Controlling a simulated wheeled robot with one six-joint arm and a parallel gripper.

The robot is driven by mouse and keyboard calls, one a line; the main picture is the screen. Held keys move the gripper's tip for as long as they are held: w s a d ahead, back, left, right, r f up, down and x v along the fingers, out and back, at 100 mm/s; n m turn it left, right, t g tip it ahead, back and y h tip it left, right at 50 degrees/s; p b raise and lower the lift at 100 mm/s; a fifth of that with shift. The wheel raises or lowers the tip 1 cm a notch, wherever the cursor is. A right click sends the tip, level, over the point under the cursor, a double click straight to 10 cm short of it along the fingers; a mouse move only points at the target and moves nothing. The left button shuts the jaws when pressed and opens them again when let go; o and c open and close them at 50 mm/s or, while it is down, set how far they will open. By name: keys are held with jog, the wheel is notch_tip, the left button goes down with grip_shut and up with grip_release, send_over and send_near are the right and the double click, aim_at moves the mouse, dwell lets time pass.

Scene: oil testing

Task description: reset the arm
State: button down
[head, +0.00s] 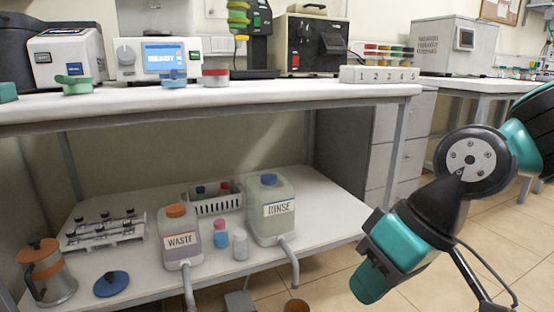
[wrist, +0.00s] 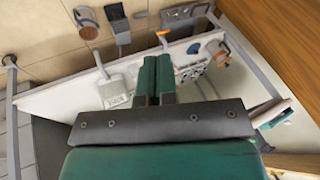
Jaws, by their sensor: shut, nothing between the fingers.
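My gripper (head: 366,284) is at the right of the head view, in front of the bench and pointing down and to the left. It is apart from the bench and from everything on it. In the wrist view its two green fingers (wrist: 154,80) lie side by side, shut, with nothing between them. My teal and black arm reaches in from the right edge of the head view.
The lower shelf (head: 137,277) holds a waste jug (head: 179,238), a rinse jug (head: 271,211), a rack (head: 100,231) and an orange-lidded steel pot (head: 46,272). The bench top (head: 130,101) carries instruments and a numbered block (head: 379,75). Tiled floor (head: 340,290) is open at right.

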jog(key=s+d+r+h+p, duration=0.1)
jog(key=s+d+r+p, duration=0.1)
jog(key=s+d, duration=0.35)
notch_tip(320, 180, up, 37)
jog(key=s+a+p, duration=0.1)
jog(key=p, duration=3.5)
jog(key=shift+s+a+f+p, duration=0.15)
jog(key=shift+a+f+p, duration=0.05)
jog(key=shift+a+p, duration=0.15)
jog(key=shift+a, duration=0.15)
